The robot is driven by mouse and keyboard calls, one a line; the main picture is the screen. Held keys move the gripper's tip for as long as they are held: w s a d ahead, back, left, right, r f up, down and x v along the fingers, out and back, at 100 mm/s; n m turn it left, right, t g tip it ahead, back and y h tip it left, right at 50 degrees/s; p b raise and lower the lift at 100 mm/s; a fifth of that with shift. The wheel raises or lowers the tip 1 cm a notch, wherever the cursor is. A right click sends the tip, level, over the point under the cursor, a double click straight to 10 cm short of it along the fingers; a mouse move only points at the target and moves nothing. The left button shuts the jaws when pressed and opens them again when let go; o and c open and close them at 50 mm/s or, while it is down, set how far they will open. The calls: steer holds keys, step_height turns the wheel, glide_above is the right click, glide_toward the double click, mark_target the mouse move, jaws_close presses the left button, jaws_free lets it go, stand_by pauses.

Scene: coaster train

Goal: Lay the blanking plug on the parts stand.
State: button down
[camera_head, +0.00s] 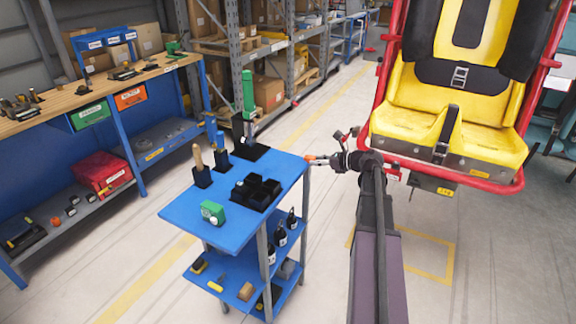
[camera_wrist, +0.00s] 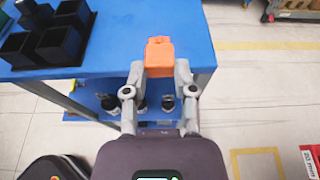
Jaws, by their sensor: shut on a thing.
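My gripper (camera_head: 318,160) is at the right side of the blue stand (camera_head: 221,232), which I take to be the parts stand. It is shut on an orange piece (camera_head: 309,157), which I take to be the blanking plug. In the wrist view, the orange plug (camera_wrist: 160,56) sits between the two grey fingertips (camera_wrist: 167,70) and shows in front of the blue top's (camera_wrist: 240,27) near edge. I cannot tell its height over the top. Part of the plug is hidden by the fingers.
A black holder of square cups (camera_head: 256,192) stands on the blue top, with a green box (camera_head: 212,212) and upright tools in black blocks beside it. Bare blue surface shows at the front left and right edge. A yellow ride seat (camera_head: 450,130) stands right of my arm.

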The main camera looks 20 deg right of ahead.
glide_toward(278, 165)
steer(key=w+a, duration=0.1)
steer(key=w+r, duration=0.1)
steer(key=w+a+r, duration=0.1)
steer(key=shift+w+a+r+b, duration=0.2)
steer(key=shift+w+a+b, duration=0.15)
steer(key=shift+w+b, duration=0.05)
steer(key=shift+w+a, duration=0.1)
steer(key=shift+w+a, duration=0.15)
steer(key=shift+w+a+f+b, duration=0.25)
steer(key=shift+f+b, duration=1.6)
steer(key=shift+f, duration=0.2)
steer(key=shift+c, duration=2.1)
jaws_free()
steer(key=shift+r, duration=0.1)
steer(key=shift+r, duration=0.1)
